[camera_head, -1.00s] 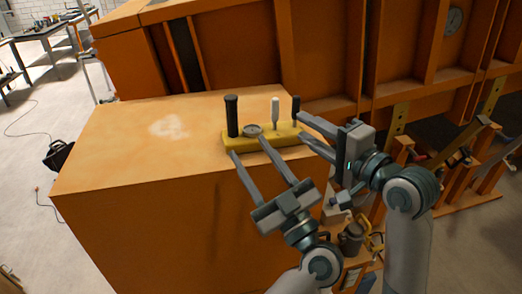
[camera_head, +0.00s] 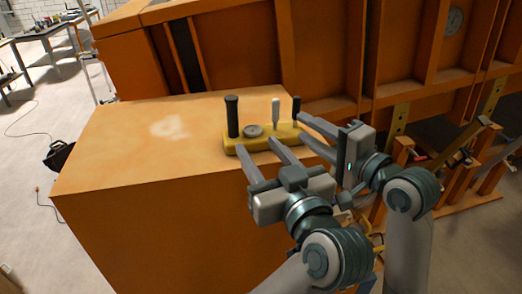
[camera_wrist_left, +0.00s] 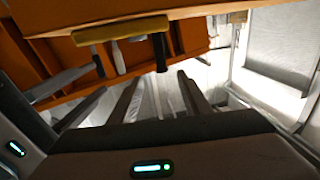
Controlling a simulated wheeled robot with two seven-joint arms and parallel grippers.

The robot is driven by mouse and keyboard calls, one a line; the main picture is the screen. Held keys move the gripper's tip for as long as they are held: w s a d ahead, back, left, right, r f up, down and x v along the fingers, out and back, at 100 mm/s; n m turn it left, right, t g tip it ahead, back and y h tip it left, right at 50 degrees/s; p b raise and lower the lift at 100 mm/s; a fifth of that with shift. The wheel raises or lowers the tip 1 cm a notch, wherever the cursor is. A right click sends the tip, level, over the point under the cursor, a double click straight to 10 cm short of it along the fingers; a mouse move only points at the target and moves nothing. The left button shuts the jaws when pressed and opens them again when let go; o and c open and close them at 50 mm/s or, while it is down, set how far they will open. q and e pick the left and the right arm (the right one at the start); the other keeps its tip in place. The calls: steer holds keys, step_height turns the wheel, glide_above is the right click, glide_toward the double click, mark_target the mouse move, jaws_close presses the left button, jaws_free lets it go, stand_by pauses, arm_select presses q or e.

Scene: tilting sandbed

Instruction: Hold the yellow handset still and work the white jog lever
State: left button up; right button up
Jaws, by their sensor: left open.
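The yellow handset (camera_head: 232,147) lies on the orange box top, with a thick black grip (camera_head: 232,115) at its left end, a grey dial (camera_head: 253,131) and a thin black stick (camera_head: 296,107) at its right end. The white jog lever (camera_head: 275,115) stands upright on it; it also shows in the left wrist view (camera_wrist_left: 118,57). My left gripper (camera_head: 257,145) is open and empty, its fingertips at the handset's front edge, below the lever. My right gripper (camera_head: 302,127) has its spaced fingers at the handset's right end; whether they press on it is unclear.
The orange box top (camera_head: 120,135) is clear left of the handset, apart from a pale patch. A ribbed orange wall (camera_head: 240,50) rises behind. Clutter stands on the right. My two wrists are close together.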

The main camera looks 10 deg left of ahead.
mark_target(234, 114)
arm_select(q)
steer(key=shift+w, duration=0.1)
steer(key=x, duration=1.7)
steer(key=shift+a, duration=0.25)
jaws_close()
